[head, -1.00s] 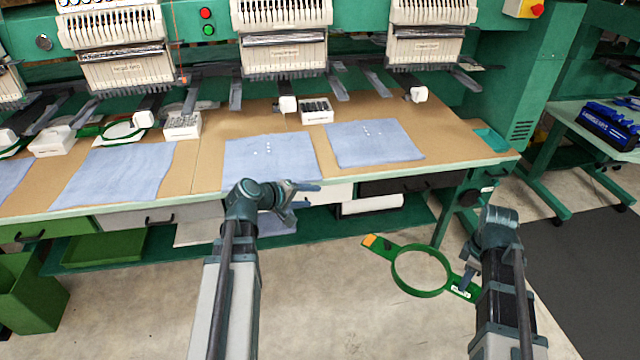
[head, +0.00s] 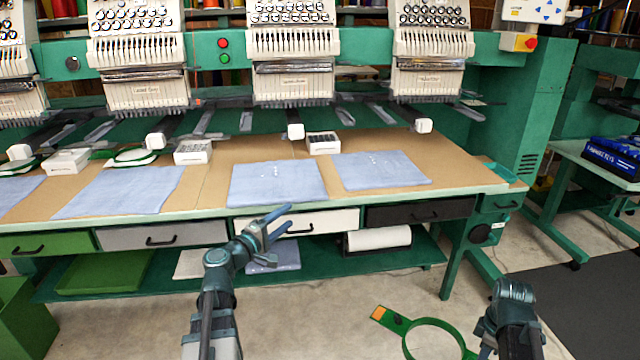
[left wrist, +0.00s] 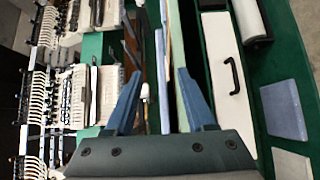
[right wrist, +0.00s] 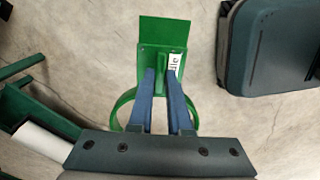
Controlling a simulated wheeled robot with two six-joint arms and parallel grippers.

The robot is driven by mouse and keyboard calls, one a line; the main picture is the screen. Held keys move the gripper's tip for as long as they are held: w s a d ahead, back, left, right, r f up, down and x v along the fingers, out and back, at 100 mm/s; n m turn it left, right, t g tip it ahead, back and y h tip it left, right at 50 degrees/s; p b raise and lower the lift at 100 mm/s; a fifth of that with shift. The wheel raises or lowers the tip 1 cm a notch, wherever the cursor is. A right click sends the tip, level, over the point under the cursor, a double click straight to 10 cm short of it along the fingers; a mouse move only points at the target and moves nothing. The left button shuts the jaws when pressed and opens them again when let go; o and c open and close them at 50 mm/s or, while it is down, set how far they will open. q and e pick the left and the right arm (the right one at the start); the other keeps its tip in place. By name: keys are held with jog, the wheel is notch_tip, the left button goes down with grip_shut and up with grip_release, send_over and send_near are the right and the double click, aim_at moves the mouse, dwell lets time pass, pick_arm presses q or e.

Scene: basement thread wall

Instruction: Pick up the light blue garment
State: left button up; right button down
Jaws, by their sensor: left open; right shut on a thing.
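Several light blue garments lie flat on the brown tabletop: one at left (head: 120,190), one in the middle (head: 277,184), one at right (head: 380,171). Another light blue folded piece (head: 274,257) lies on the lower shelf and also shows in the left wrist view (left wrist: 283,110). My left gripper (head: 277,224) is open and empty, in front of the table's front edge, below the middle garment in the picture. In the left wrist view its fingers (left wrist: 160,85) are apart. My right gripper (right wrist: 162,80) is shut on a green hoop (right wrist: 160,35), held clear of the table.
The table's front edge (head: 220,217) has drawers below, including a white one (head: 325,223) and a black one (head: 420,212). Embroidery heads (head: 293,70) hang above the tabletop. White boxes (head: 193,152) stand behind the garments. A white roll (head: 378,240) lies on the shelf.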

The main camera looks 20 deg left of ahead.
aim_at(310, 200)
pick_arm(q)
jog(key=x, duration=1.1)
grip_shut()
dwell(0.4)
